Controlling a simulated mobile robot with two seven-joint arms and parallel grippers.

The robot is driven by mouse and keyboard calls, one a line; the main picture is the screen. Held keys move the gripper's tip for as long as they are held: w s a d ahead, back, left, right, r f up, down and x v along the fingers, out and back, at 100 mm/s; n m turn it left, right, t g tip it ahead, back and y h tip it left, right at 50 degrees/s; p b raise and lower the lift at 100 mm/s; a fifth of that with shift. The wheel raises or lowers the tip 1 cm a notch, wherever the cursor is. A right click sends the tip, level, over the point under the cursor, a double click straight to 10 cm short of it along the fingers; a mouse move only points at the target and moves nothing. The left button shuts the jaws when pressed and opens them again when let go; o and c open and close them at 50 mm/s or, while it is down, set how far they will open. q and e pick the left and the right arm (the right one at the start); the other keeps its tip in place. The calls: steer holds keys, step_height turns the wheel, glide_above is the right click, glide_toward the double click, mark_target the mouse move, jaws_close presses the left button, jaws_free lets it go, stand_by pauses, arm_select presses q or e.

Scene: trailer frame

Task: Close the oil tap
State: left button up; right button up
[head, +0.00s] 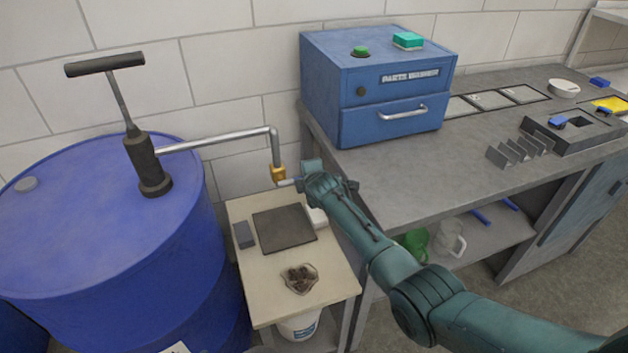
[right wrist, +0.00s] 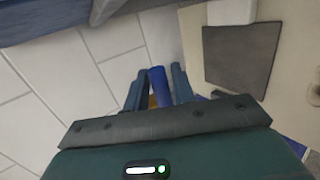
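The oil tap (head: 278,172) is a small yellow fitting at the lower end of the grey pipe (head: 225,138) that comes from the pump on the blue drum. My right gripper (head: 291,182) is right beside the tap, its arm coming in from the right. In the right wrist view, a blue bar (right wrist: 159,86), which looks like the tap's handle, stands between the two fingers of my right gripper (right wrist: 157,88). The fingers are apart, with room beside the bar; contact is hard to tell. A bit of yellow shows behind it. My left gripper is not in view.
A small table (head: 335,268) below the tap holds a dark plate (head: 285,230) and a bowl of dark pieces (head: 299,279). The blue drum (head: 70,215) stands left. A grey workbench (head: 420,165) with a blue parts washer (head: 375,85) stands right.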

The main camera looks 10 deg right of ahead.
steer(key=p+v, duration=0.3)
steer(key=v, duration=0.9)
steer(key=shift+s, duration=0.25)
steer(key=shift+d, duration=0.1)
steer(key=s+d+f+m+g, duration=0.25)
steer(key=s+m, duration=0.25)
steer(key=s, duration=0.4)
steer(key=s+d+f+m+g, duration=0.2)
steer(key=s+d+f+m, duration=0.15)
steer(key=s, duration=0.55)
steer(key=s+d+r+m+g, duration=0.1)
steer(key=s+d+m+g, duration=0.1)
steer(key=s+m, duration=0.5)
steer(key=s+d+r+m+g, duration=0.1)
steer(key=s+d+r+m, duration=0.15)
steer(key=s, duration=0.95)
steer(key=w+a+f+t+y, duration=0.1)
steer(key=w+a+f+t, duration=0.1)
steer(key=w+f+t, duration=0.1)
steer(key=w+a+f+n+t+y, duration=0.1)
steer(key=w+a+f+t, duration=0.2)
steer(key=f, duration=0.3)
steer(key=shift+a+f, duration=0.2)
steer(key=shift+f, duration=0.1)
steer(key=shift+w+t, duration=0.15)
steer(key=shift+t, duration=0.1)
